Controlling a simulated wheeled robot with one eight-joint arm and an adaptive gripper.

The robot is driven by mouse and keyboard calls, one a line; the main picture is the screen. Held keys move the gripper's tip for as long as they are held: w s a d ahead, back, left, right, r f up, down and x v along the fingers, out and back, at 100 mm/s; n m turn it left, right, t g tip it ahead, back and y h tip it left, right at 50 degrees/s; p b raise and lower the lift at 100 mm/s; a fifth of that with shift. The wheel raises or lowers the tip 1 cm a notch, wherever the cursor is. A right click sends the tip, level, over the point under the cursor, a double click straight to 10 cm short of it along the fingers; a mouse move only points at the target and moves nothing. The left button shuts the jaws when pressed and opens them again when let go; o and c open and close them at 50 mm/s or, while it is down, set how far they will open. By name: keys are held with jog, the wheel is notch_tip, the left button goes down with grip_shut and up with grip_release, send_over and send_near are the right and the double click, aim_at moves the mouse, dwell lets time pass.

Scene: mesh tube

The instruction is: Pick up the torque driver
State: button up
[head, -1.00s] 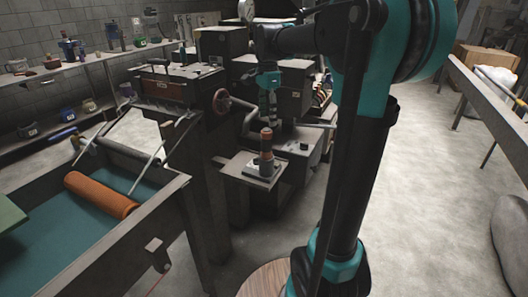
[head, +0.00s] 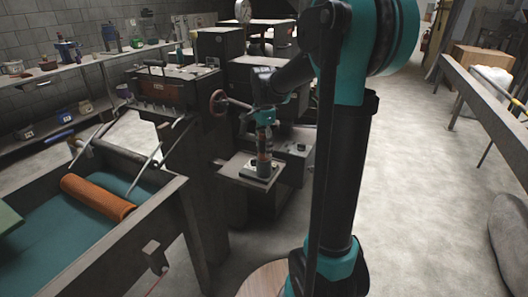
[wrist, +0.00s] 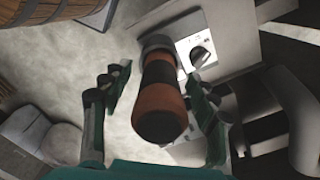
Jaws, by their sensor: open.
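The torque driver (head: 264,166), orange and black, stands upright on a small grey shelf in the head view. My gripper (head: 264,145) is over the top of the driver, pointing down. In the wrist view my gripper (wrist: 158,80) is open, with one finger on each side of the driver. Gaps show between the fingers and the handle. The driver's lower end is partly hidden by its own handle in the wrist view.
The small shelf (head: 238,172) juts from dark machinery. A basin with an orange roller (head: 97,196) stands at the left.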

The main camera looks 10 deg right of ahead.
grip_shut()
dwell(0.4)
jog(key=shift+r, duration=0.1)
